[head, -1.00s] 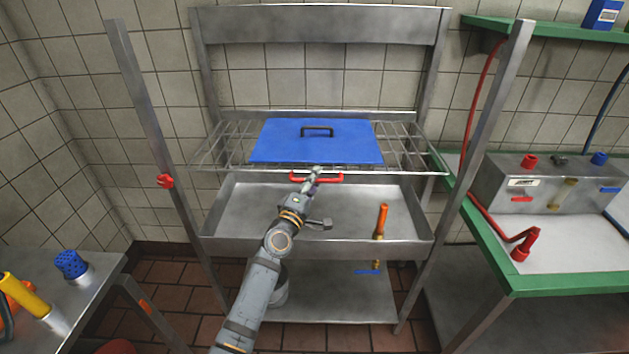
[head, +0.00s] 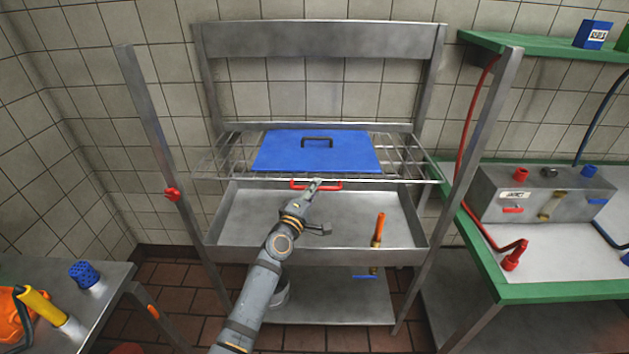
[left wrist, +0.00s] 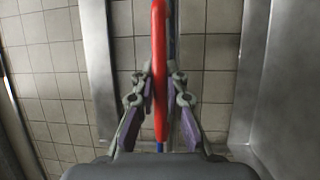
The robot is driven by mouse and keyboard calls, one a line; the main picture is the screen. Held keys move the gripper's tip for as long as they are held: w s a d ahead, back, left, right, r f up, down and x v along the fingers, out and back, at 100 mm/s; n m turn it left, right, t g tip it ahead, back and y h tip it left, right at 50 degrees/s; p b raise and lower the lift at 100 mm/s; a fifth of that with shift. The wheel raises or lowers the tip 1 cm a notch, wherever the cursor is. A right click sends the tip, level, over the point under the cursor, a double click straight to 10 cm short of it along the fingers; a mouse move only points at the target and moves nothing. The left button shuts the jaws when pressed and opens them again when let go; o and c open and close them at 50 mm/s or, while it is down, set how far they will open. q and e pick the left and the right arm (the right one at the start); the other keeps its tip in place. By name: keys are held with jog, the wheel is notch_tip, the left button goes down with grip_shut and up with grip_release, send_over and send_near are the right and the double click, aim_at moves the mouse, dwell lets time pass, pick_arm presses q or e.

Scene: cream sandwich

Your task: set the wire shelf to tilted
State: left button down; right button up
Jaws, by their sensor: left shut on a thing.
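The wire shelf (head: 405,160) is a metal rod rack between the posts of a steel stand, above a deep steel tray. It looks roughly level; a slight tilt is hard to tell. A red handle (head: 300,185) is on its front edge. A blue lid or board with a dark handle (head: 340,158) lies on the shelf. My left gripper (head: 317,184) is at the middle of the red handle, shut on it. In the left wrist view the red handle (left wrist: 159,50) runs upright between the two fingers (left wrist: 160,95). My right gripper is not in view.
The steel tray (head: 230,250) below the shelf has an orange-handled valve (head: 378,228). A red knob (head: 172,194) is on the left post. A green-edged counter (head: 560,291) with a metal box stands right; a steel table (head: 100,300) stands left.

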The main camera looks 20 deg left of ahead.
pick_arm(q)
jog(key=r+p, duration=0.4)
jog(key=shift+w+r, duration=0.2)
jog(key=shift+r, duration=0.15)
notch_tip(320, 180, up, 8)
jog(key=w+p, duration=0.2)
jog(key=p, duration=0.4)
jog(key=shift+w+a+f, duration=0.25)
jog(key=shift+w+a, duration=0.1)
jog(key=shift+a, duration=0.1)
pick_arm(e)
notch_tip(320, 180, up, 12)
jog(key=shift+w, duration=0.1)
pick_arm(q)
jog(key=c, duration=1.5)
grip_release()
jog(key=shift+r, duration=0.15)
jog(key=shift+o, duration=0.7)
jog(key=shift+f, duration=0.2)
jog(key=shift+s+f, duration=0.1)
